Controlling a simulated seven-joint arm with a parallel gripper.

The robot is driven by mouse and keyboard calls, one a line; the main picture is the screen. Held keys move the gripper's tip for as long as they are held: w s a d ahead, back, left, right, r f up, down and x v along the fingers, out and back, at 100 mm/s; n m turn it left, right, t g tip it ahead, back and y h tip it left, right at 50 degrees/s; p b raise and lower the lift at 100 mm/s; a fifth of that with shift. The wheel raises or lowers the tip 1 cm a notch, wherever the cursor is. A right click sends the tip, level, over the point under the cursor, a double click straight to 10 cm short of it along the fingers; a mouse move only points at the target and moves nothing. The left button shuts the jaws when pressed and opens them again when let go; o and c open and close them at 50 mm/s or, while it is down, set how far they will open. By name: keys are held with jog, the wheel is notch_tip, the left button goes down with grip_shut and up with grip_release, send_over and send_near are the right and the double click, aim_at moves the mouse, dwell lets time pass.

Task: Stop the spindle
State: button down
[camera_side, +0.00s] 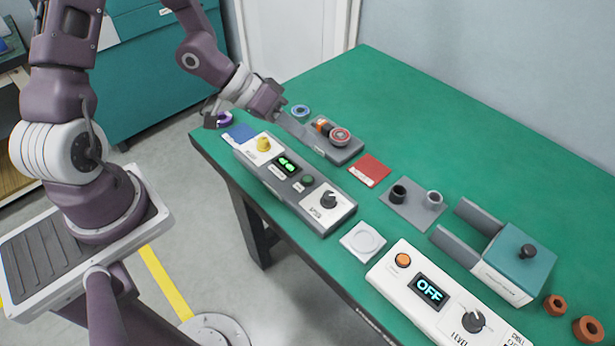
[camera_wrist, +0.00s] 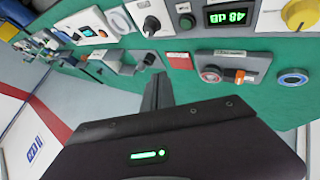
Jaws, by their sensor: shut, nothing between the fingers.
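My gripper (camera_side: 292,124) is shut and empty, above the table's far left part, near a grey unit (camera_side: 337,146) with a red round part (camera_side: 340,135) and an orange part (camera_side: 323,127). In the wrist view my gripper (camera_wrist: 158,92) points toward the panels, and the grey unit (camera_wrist: 232,68) is to its right. No part is clearly marked as the spindle. A grey control box (camera_side: 276,184) has a yellow knob (camera_side: 263,144), a lit green display (camera_side: 287,164), a green button (camera_side: 308,180) and a black knob (camera_side: 328,200). In the wrist view its display (camera_wrist: 230,13) reads 48 dB.
A white box (camera_side: 398,289) has an orange button (camera_side: 403,260) and a display reading OFF (camera_side: 430,289). A red card (camera_side: 369,170), a plate with two cups (camera_side: 412,208) and a teal block (camera_side: 520,262) stand nearby. The green table's (camera_side: 480,135) back is clear.

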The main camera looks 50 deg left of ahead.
aim_at(303, 178)
jog(key=shift+f, duration=4.45)
jog(key=shift+f, duration=0.15)
jog(key=shift+f, duration=0.25)
jog(key=shift+f, duration=0.4)
jog(key=shift+r, duration=0.8)
jog(key=shift+r, duration=2.55)
